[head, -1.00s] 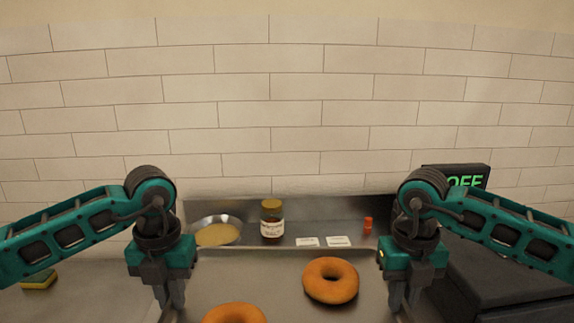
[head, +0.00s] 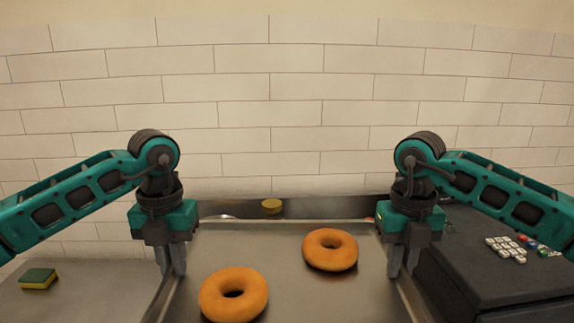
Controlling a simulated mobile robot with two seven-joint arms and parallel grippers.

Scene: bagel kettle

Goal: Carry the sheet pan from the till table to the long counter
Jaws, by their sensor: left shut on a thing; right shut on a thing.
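The sheet pan (head: 285,285) is a grey metal tray at the bottom middle of the head view, with two bagels on it. One bagel (head: 233,295) lies at the front left of the pan, the other bagel (head: 330,249) further back on the right. My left gripper (head: 174,272) is shut on the pan's left rim. My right gripper (head: 403,272) is shut on its right rim. The pan appears raised, and it hides much of what stands behind it. The pan's near edge is out of view.
A sponge (head: 38,278) lies on the metal surface at the left. A dark till (head: 490,262) with white keys stands close to the right of the pan. Behind the pan, only a jar's lid (head: 272,206) and a bowl's rim (head: 222,217) show. A tiled wall (head: 290,110) closes the back.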

